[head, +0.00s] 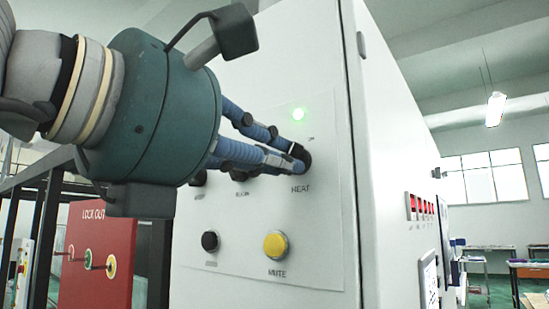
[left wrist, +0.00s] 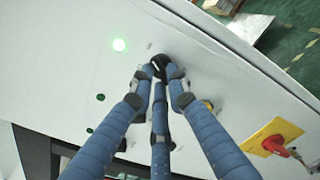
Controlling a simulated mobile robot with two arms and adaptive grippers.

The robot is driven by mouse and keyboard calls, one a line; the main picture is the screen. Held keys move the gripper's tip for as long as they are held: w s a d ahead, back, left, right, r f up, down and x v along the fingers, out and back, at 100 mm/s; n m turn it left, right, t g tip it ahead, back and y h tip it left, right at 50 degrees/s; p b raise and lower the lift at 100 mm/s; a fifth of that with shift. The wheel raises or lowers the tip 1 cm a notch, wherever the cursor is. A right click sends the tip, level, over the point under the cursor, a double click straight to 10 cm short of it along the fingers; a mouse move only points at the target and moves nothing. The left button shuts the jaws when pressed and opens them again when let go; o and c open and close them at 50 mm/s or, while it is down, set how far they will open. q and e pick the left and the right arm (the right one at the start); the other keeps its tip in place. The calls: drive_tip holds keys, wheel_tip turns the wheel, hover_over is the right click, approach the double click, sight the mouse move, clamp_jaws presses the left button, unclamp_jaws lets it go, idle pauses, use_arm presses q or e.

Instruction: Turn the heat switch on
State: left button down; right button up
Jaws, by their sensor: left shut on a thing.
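The heat switch (head: 304,158) is a black rotary knob above the label HEAT on the white cabinet's control panel. My left gripper (head: 288,155) has its blue fingers closed around this knob, hiding part of it. In the left wrist view, the three fingers of my left gripper (left wrist: 159,80) meet at the black knob (left wrist: 159,62). A green lamp (head: 298,114) glows on the panel above the knob. The exact angle of the knob is hard to read behind the fingertips. My right gripper is in neither view.
More dark knobs (head: 239,175) sit left of the heat switch, partly behind my fingers. Below are a yellow MUTE button (head: 275,244) and a black button (head: 210,241). A red lockout board (head: 97,255) stands at left. A red-and-yellow switch (left wrist: 272,140) shows in the wrist view.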

use_arm(q)
drive_tip(key=shift+r, duration=0.15)
drive_tip(key=c, duration=1.7)
unclamp_jaws()
drive_tip(key=shift+s+a, duration=0.1)
drive_tip(key=shift+s, duration=0.05)
drive_tip(key=v, duration=1.2)
